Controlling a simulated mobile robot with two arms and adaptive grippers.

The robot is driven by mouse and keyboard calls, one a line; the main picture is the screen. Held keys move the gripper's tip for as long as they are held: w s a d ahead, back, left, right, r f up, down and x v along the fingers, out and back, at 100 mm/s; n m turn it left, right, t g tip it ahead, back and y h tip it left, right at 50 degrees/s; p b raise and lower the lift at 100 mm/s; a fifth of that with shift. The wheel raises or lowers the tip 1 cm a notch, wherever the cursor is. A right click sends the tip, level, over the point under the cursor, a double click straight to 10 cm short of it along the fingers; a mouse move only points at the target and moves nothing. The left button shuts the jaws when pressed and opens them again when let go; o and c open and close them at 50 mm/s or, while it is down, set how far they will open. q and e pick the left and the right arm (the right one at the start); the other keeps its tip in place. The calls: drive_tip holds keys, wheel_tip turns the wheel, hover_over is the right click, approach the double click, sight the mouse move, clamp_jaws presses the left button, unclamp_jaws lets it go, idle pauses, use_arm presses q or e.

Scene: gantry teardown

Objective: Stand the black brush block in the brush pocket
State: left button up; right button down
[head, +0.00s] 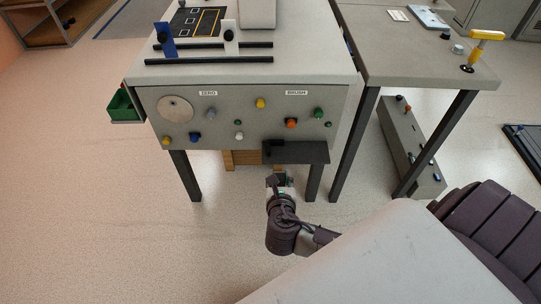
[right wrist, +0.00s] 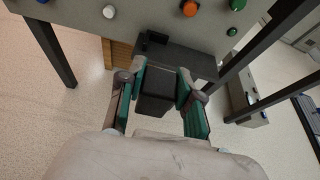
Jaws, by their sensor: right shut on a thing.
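My right gripper (right wrist: 160,82) is shut on the black brush block (right wrist: 155,100), which sits between its two green-sided fingers in the right wrist view. In the head view the right gripper (head: 280,183) is low in front of the machine, just below a black shelf (head: 306,153); the block is hard to make out there. The shelf also shows beyond the block in the right wrist view (right wrist: 195,62). A small raised black piece (head: 272,147) stands at the shelf's left end. I cannot tell whether it is the brush pocket. My left gripper is not in view.
The grey machine panel (head: 225,122) with coloured knobs is above the shelf. Its dark legs (head: 186,176) stand on both sides. A wooden box (head: 243,158) is behind the shelf. A second table (head: 420,65) is at the right, and a green bin (head: 123,106) hangs at the left.

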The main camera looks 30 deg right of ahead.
drive_tip(key=b, duration=0.3)
hover_over(277, 136)
drive_tip(key=s+a, duration=0.3)
drive_tip(key=s, duration=0.2)
drive_tip(key=shift+w+d, duration=0.15)
drive_tip(key=f, duration=0.2)
drive_tip(key=f+b, duration=0.1)
drive_tip(key=shift+s+f, duration=0.15)
drive_tip(key=shift+s, duration=0.1)
drive_tip(key=f, duration=0.1)
drive_tip(key=f+b, duration=0.2)
drive_tip(key=shift+w+f, duration=0.25)
drive_tip(key=shift+f, duration=0.1)
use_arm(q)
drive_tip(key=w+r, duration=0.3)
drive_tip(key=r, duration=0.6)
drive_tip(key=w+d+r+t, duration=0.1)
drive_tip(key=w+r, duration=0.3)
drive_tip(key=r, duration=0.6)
use_arm(e)
drive_tip(key=shift+w, duration=0.1)
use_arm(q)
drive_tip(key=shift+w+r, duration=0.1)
use_arm(e)
drive_tip(key=shift+f, duration=0.1)
